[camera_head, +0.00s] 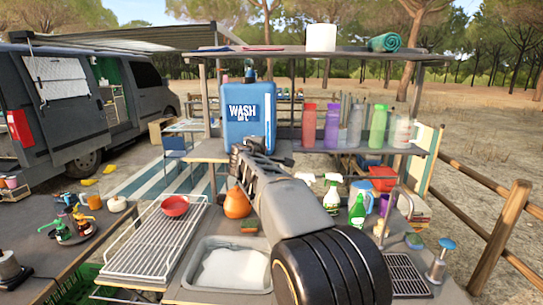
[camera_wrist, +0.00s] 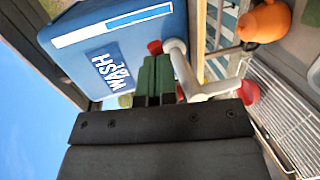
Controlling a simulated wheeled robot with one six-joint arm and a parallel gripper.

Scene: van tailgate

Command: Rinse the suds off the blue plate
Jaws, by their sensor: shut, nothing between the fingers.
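I see no blue plate in either view. The sink (camera_head: 203,248) is full of white suds (camera_head: 230,268), which hide whatever lies in it. The blue water canister labelled WASH (camera_head: 268,118) stands on the shelf behind the sink. My gripper (camera_head: 240,150) is shut and empty, raised in front of the canister's lower part. In the wrist view, my dark green fingers (camera_wrist: 153,78) are right beside the canister's pale tap (camera_wrist: 188,80), with a red part (camera_wrist: 155,47) at its top. I cannot tell whether they touch. I cannot see water running.
A wire rack (camera_head: 150,245) left of the sink holds a red bowl (camera_head: 175,206). An orange jug (camera_head: 237,203) stands behind the sink. Spray bottles (camera_head: 332,195) and a blue jug (camera_head: 362,194) crowd the right side. Several coloured bottles (camera_head: 332,124) line the shelf.

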